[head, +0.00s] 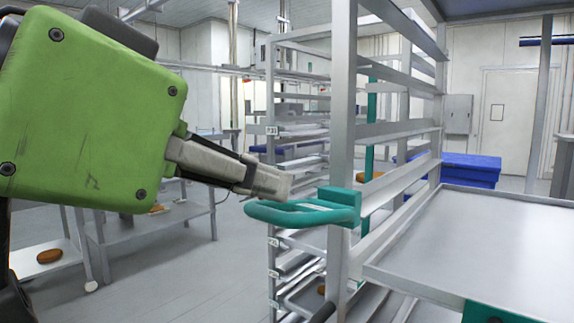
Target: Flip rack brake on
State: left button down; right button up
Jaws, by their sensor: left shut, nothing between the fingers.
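A grey metal rack (343,120) with several slotted rails stands in the middle of the head view. A teal loop-shaped handle (300,213) sticks out to the left from its front post. I cannot tell whether this handle is the brake. My left gripper (277,184) comes in from the left with its green body close to the camera. Its fingers are shut and empty, just above and to the left of the teal handle in the picture. I cannot tell whether the fingertips touch it. My right gripper is not in view.
A grey metal tray or shelf (480,235) extends at the right. A second rack with trays (300,130) stands behind. A blue crate (462,170) lies beyond the rack. Metal tables (150,222) stand at the left. The floor at lower left centre (190,270) is clear.

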pick_arm(q)
jog(key=shift+s+a+f, duration=0.15)
jog(key=shift+s+f, duration=0.05)
jog(key=shift+f, duration=0.55)
jog(key=shift+f, duration=0.1)
